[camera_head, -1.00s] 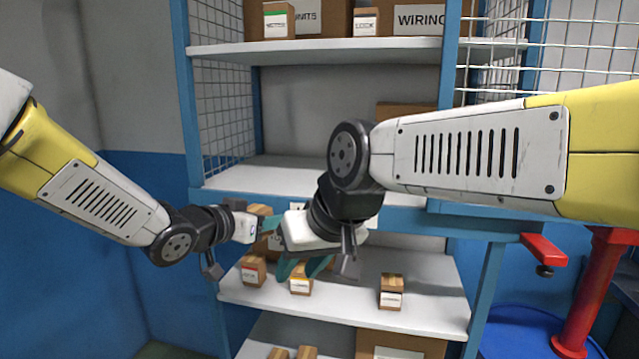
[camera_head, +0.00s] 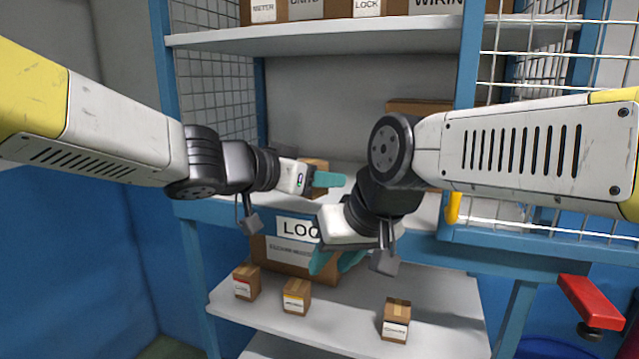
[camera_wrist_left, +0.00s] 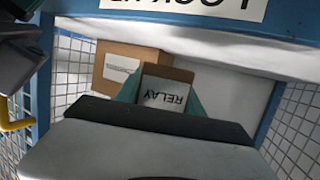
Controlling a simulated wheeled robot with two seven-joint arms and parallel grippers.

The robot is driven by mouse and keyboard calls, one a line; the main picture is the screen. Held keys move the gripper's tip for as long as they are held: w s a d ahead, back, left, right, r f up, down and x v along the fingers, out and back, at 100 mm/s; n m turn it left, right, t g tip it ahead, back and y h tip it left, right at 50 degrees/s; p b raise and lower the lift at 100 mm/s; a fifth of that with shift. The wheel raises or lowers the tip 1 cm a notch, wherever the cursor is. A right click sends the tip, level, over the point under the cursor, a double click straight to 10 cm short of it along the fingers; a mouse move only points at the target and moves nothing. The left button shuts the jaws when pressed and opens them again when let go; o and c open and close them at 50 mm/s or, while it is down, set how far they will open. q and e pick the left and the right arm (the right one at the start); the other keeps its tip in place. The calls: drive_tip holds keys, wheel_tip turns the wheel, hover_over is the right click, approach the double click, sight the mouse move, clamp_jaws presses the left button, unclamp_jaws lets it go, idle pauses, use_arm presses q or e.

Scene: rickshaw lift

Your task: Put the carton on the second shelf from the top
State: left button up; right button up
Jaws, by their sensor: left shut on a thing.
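The carton (camera_head: 317,165) is a small brown box, partly hidden by my left gripper in the head view. In the left wrist view the carton (camera_wrist_left: 168,72) shows an upside-down RELAY label. My left gripper (camera_head: 325,180) is shut on it with its teal fingers at the carton's sides. It is at the second shelf from the top (camera_head: 345,200), inside the bay; whether the carton touches the shelf I cannot tell. My right gripper (camera_head: 336,262) is open and empty, lower down, in front of a larger box on the shelf below.
A brown box (camera_head: 418,108) stands at the back right of the second shelf. The top shelf (camera_head: 330,36) holds several labelled boxes. Small cartons (camera_head: 296,296) and a larger box (camera_head: 285,255) stand on the lower shelf. Wire mesh (camera_head: 215,95) and blue posts bound the bay.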

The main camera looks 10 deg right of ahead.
use_arm(q)
drive_tip(key=w, duration=0.4)
drive_tip(key=w+d+f, duration=0.1)
drive_tip(key=w, duration=0.4)
drive_tip(key=w+d, duration=0.1)
drive_tip(key=w, duration=0.3)
drive_tip(key=shift+w+d+f, duration=0.1)
drive_tip(key=shift+w+f, duration=0.05)
drive_tip(key=shift+w, duration=0.05)
drive_tip(key=shift+w+f, duration=0.2)
drive_tip(key=shift+f, duration=1.6)
drive_tip(key=shift+f, duration=0.15)
drive_tip(key=o, duration=1.4)
